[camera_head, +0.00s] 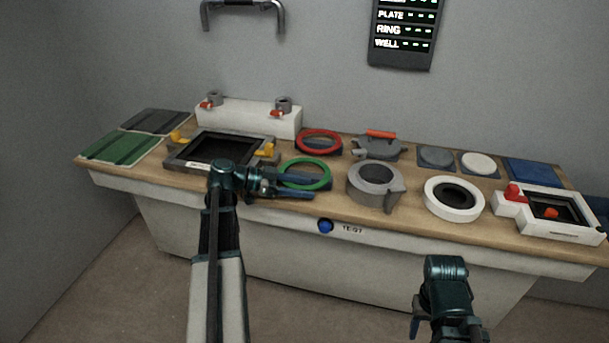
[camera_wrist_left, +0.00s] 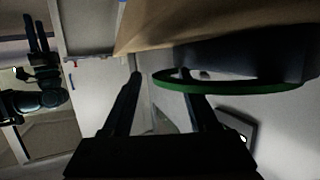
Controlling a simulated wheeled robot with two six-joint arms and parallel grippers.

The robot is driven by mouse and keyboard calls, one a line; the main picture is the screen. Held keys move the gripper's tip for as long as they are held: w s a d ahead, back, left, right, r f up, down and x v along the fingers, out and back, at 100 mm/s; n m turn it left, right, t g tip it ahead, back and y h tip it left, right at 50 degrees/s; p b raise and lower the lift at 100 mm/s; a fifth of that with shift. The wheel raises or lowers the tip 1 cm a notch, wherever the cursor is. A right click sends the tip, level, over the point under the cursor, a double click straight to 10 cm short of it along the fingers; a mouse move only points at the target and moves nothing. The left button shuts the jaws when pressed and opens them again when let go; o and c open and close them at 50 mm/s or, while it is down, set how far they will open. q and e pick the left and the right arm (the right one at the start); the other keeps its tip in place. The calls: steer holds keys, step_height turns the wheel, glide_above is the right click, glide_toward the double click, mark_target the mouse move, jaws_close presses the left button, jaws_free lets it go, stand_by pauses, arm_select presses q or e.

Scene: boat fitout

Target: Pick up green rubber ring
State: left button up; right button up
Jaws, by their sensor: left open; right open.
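The green rubber ring (camera_head: 322,181) lies on a dark blue pad near the front edge of the wooden bench. My left gripper (camera_head: 308,186) is open at the ring's near left side, its fingers pointing right. In the left wrist view the green ring (camera_wrist_left: 240,88) shows edge-on, its left end between the two open fingers (camera_wrist_left: 163,78). One finger overlaps the ring there; I cannot tell whether they touch. My right gripper (camera_head: 447,328) is low in front of the bench, open and apart from everything; it also shows in the left wrist view (camera_wrist_left: 37,35).
A black-framed well (camera_head: 172,159) with yellow clips stands left of the ring. A red ring (camera_head: 319,133) lies behind it. A grey round clamp (camera_head: 374,173) and a white ring (camera_head: 428,195) stand to the right. A blue button (camera_head: 325,226) is on the bench front.

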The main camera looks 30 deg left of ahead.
arm_select(q)
jaws_close()
arm_select(e)
steer(key=shift+r, duration=0.1)
stand_by(0.3)
